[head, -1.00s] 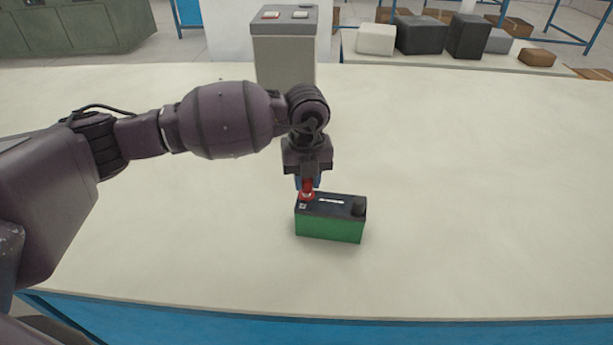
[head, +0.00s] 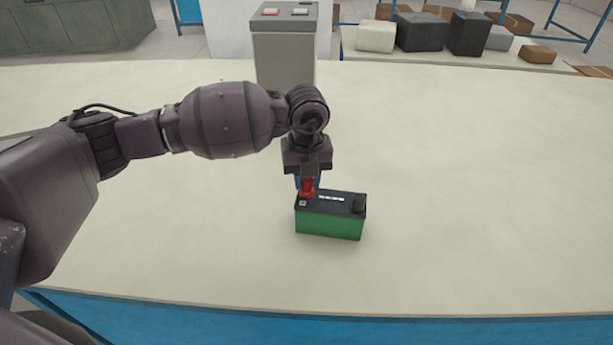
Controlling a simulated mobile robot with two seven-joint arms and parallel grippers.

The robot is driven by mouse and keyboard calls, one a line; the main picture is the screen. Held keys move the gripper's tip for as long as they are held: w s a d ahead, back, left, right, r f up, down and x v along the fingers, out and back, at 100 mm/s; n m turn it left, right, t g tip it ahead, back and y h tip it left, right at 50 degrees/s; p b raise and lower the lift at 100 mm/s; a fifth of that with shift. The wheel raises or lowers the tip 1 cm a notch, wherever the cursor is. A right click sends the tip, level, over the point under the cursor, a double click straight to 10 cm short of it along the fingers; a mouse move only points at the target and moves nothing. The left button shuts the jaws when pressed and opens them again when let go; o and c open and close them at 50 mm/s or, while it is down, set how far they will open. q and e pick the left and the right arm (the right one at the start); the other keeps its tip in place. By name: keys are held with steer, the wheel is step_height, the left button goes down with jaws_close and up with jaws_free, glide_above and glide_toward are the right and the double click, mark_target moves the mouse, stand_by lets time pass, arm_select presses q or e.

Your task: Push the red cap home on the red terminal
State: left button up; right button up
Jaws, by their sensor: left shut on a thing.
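A green battery (head: 330,222) with a black top stands upright on the pale table. The red cap (head: 307,188) is at the left end of the battery's top, where the red terminal would be. The terminal itself is hidden under the cap, so I cannot tell how far down the cap sits. A black cap or terminal (head: 359,202) is at the right end of the top. My left gripper (head: 307,182) points down from above and is shut on the red cap. My right gripper is not in view.
A grey box-shaped unit (head: 284,45) with a red and a white button stands behind the gripper. Several grey, white and brown boxes (head: 420,33) sit on a surface at the back right. The table (head: 480,190) is clear around the battery.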

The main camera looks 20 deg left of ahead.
arm_select(q)
steer(key=shift+f, duration=0.45)
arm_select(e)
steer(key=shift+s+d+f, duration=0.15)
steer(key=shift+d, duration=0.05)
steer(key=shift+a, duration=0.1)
arm_select(q)
steer(key=o, duration=1)
steer(key=shift+c, duration=0.2)
steer(key=o, duration=0.4)
steer(key=shift+o, duration=0.4)
steer(key=shift+r, duration=0.1)
steer(key=shift+r+p, duration=2.1)
steer(key=shift+r, duration=1.4)
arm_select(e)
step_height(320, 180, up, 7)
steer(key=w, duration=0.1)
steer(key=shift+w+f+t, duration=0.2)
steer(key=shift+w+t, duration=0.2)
arm_select(q)
steer(key=shift+f, duration=0.1)
